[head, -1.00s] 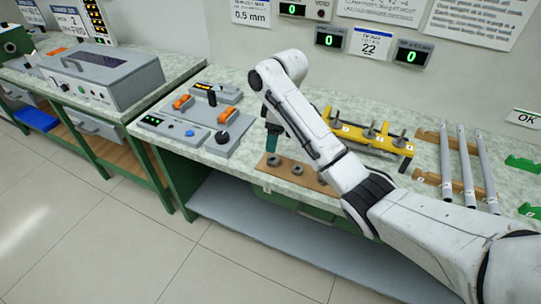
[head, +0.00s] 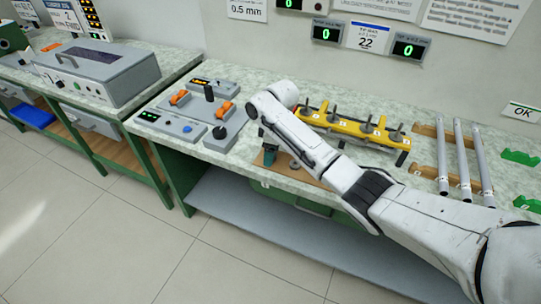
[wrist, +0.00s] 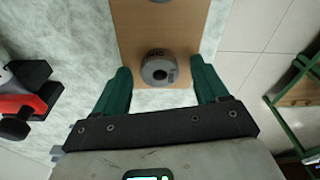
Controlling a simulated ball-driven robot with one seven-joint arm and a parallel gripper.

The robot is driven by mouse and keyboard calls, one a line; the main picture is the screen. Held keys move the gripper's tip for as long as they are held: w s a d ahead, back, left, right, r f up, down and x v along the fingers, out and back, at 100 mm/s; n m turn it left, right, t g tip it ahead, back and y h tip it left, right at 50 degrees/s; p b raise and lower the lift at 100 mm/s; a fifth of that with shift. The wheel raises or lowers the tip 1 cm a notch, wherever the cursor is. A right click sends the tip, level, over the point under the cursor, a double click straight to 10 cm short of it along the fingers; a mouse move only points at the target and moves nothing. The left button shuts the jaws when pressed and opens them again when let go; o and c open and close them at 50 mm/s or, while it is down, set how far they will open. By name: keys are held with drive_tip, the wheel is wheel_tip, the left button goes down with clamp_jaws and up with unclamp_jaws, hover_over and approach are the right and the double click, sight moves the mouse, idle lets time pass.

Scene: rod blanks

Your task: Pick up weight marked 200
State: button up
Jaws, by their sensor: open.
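In the head view my gripper (head: 269,156) is low over the left end of the board, and the arm hides part of the board. Another weight (head: 295,165) shows just right of the gripper.
A yellow rack with several dark clamps (head: 350,126) stands behind the arm. A control panel with a joystick (head: 190,115) is to the left. The bench's front edge is close to the board.

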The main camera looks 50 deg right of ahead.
drive_tip(key=shift+f, duration=0.1)
drive_tip(key=c, duration=1.2)
drive_tip(key=shift+c, duration=0.3)
